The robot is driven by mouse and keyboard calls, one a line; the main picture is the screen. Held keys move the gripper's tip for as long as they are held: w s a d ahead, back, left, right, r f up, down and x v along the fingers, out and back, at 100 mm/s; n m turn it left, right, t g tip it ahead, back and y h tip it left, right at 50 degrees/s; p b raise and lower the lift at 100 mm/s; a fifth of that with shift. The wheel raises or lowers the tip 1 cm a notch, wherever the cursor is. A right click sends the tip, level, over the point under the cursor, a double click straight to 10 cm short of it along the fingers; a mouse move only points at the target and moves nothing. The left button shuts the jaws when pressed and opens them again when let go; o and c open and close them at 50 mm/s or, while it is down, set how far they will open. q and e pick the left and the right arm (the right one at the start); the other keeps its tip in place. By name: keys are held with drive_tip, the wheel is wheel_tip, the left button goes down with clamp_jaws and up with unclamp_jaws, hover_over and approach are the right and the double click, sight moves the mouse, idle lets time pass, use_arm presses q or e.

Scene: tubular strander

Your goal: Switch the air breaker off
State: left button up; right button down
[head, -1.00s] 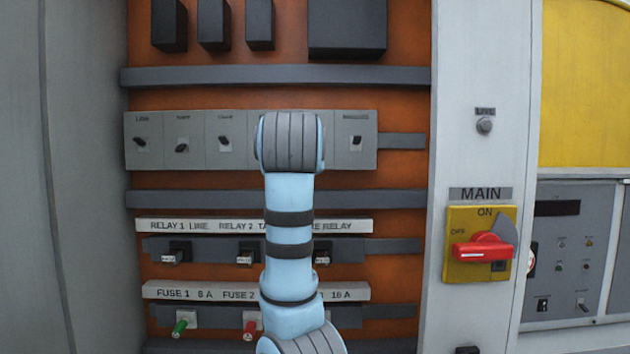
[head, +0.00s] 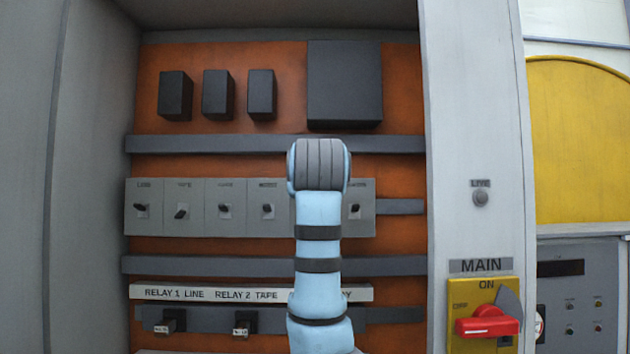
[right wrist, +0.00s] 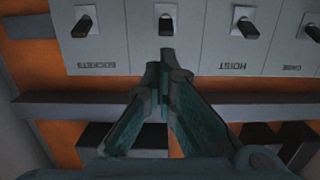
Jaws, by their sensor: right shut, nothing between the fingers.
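The breaker row (head: 250,220) is a grey strip of panels with black levers; the head view shows Line, Tape, Cage, Hoist and Sockets. My right arm covers the panel between Hoist and Sockets in that view. In the upside-down right wrist view, this panel's lever (right wrist: 166,22) shows between the Sockets lever (right wrist: 83,27) and the Hoist lever (right wrist: 247,27); I take it as the air breaker, though its label is hidden behind my gripper. My right gripper (right wrist: 166,56) is shut and empty, its tips close to this lever; contact is unclear. My left gripper is out of view.
Grey rails (head: 275,145) run above and below the breakers. Black boxes (head: 345,85) sit above them, and relays (head: 168,320) below. A red MAIN switch (head: 488,323) is on the right post. The cabinet's left wall (head: 85,180) borders the recess.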

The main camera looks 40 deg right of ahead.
drive_tip(key=x, duration=0.3)
drive_tip(key=shift+w+d+p, duration=0.1)
drive_tip(key=shift+p, duration=0.2)
drive_tip(key=shift+f+t+h+b, duration=0.2)
drive_tip(key=shift+t+h+b, duration=0.1)
drive_tip(key=shift+b, duration=0.45)
